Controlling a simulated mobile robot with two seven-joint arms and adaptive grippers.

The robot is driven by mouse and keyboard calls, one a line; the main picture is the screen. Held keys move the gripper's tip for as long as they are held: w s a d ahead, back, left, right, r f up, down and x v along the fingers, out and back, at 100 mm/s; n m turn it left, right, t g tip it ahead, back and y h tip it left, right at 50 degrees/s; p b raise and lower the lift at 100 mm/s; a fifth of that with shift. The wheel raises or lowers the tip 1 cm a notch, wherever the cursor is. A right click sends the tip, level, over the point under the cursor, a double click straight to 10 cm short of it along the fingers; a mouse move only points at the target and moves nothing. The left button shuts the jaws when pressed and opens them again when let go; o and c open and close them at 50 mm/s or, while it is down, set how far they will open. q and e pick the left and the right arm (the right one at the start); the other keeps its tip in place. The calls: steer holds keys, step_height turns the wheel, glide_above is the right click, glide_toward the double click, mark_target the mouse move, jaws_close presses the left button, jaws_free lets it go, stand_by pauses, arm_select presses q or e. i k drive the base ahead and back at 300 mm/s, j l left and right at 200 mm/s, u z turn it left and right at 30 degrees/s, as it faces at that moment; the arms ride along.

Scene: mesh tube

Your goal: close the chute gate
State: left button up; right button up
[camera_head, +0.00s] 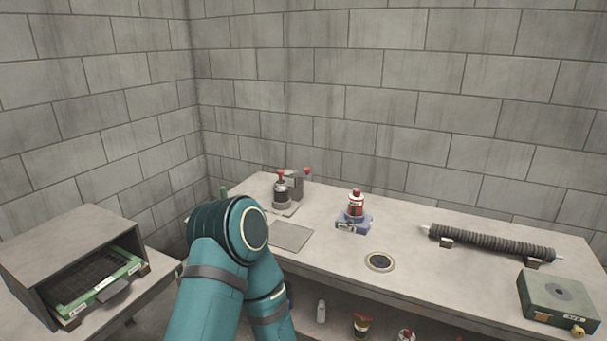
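I cannot tell for certain which thing is the chute gate. A round hole with a pale rim (380,262) is set in the long bench top. A flat grey square plate (290,236) lies on the bench to its left. A grey box (75,245) with an open front stands at the left, with a green-framed tray (98,287) in it, its front edge sticking out. My teal arm rises from the bottom, left of the middle, and covers the bench's left end. Neither of my grippers is in view.
A dark red-topped device (282,190) stands at the back left of the bench. A red-and-white bottle (356,203) sits on a blue base (353,222). A ribbed tube (490,242) rests on supports, behind a green box (558,301). Bottles stand on the shelf below.

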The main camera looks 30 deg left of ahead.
mark_target(306, 173)
steer(key=i+j+z, duration=0.2)
steer(key=j+z, duration=0.2)
steer(key=j, duration=0.75)
steer(key=j+z, duration=0.4)
steer(key=j, duration=0.75)
steer(key=i, duration=0.05)
